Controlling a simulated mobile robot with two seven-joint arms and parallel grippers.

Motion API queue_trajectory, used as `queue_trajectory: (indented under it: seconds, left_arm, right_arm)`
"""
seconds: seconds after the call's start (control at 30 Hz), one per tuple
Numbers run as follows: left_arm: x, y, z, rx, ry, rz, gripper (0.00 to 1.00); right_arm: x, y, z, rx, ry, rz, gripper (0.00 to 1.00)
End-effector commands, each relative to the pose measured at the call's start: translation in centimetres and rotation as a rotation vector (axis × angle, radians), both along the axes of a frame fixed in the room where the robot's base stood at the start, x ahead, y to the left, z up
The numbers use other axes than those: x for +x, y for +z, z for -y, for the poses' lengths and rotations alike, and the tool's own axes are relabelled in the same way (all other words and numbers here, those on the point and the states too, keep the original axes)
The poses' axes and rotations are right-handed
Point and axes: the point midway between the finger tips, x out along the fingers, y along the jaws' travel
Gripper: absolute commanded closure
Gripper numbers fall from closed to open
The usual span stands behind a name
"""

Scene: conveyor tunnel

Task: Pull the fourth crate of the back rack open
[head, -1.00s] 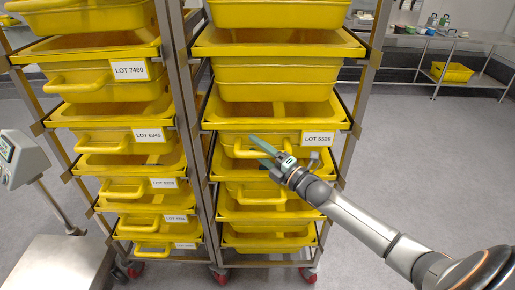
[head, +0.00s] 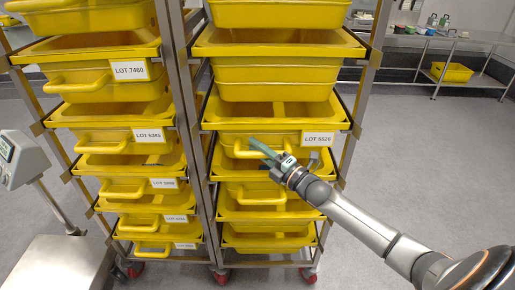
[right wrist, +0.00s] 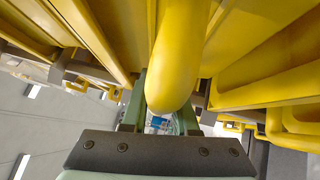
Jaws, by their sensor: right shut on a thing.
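The yellow crate labelled LOT 5526 (head: 225,143) sits in the right-hand of two racks in the head view, its front about level with the crates beside it. Its bar handle (head: 244,153) sticks out at the front and shows large and close in the right wrist view (right wrist: 178,65). My right gripper (head: 259,146) is shut on this handle, with one green finger on each side of it in the wrist view. The fingers hide part of the handle. My left gripper is not in view.
More yellow crates fill the right rack (head: 187,150) above and below, and the left rack (head: 60,170) alongside. A scale (head: 55,250) stands at the left. A steel table (head: 455,36) is at the back right. The grey floor at right is clear.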

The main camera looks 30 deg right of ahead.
Motion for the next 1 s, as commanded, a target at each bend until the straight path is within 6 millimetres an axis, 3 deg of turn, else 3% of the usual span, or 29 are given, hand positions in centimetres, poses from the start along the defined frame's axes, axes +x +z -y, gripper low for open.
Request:
queue_trajectory:
  seconds: [1.0]
  left_arm:
    - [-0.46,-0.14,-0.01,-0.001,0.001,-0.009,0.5]
  right_arm:
    - [-0.11,-0.03,-0.06,0.0,0.0,-0.001,1.0]
